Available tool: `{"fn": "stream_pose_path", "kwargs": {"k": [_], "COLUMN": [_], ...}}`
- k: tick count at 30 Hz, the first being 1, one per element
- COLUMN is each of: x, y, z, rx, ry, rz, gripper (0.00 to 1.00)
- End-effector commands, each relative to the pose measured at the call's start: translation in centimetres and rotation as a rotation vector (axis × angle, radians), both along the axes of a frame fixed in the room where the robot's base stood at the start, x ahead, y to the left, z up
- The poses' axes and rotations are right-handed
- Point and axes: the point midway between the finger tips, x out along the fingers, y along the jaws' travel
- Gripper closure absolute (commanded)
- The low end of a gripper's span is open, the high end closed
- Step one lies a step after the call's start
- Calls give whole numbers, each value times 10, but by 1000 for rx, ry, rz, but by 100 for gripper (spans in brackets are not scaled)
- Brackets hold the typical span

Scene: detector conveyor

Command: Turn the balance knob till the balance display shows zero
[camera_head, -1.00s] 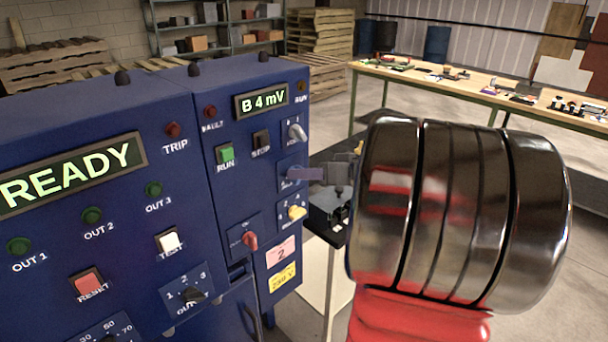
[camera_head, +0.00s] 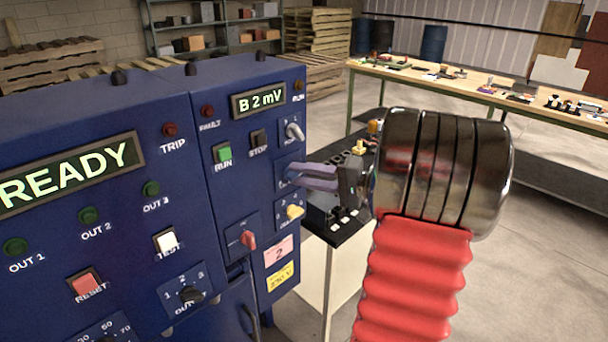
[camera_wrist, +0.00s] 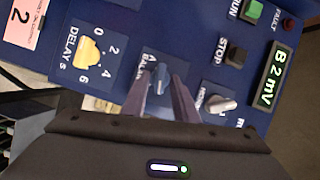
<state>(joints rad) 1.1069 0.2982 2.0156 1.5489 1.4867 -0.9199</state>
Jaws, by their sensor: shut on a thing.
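The balance display (camera_head: 258,99) on the blue panel reads "B 2 mV". It shows the same reading in the wrist view (camera_wrist: 273,78). My gripper (camera_head: 290,173) reaches the panel from the right, below the display. In the wrist view its two fingers (camera_wrist: 161,88) are shut on the balance knob (camera_wrist: 159,76), a small blue-grey knob between them. The label beside the knob is partly hidden by the fingers. In the head view the fingertips cover the knob.
A grey knob (camera_head: 294,131) sits just above my gripper and a yellow delay knob (camera_head: 294,211) just below it. A red knob (camera_head: 248,239) is lower left. The green RUN button (camera_head: 223,152) and STOP button (camera_head: 257,139) are near. A long workbench (camera_head: 400,78) stands behind.

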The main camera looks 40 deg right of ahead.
Motion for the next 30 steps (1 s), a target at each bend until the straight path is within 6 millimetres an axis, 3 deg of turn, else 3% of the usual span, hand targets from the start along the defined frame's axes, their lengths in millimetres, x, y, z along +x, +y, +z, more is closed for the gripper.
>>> {"fn": "stream_pose_path", "kwargs": {"k": [18,30], "x": [0,0], "y": [-1,3], "z": [-11,-13], "rx": [574,783], "ry": [22,31], "rz": [-8,-2], "gripper": [97,97]}}
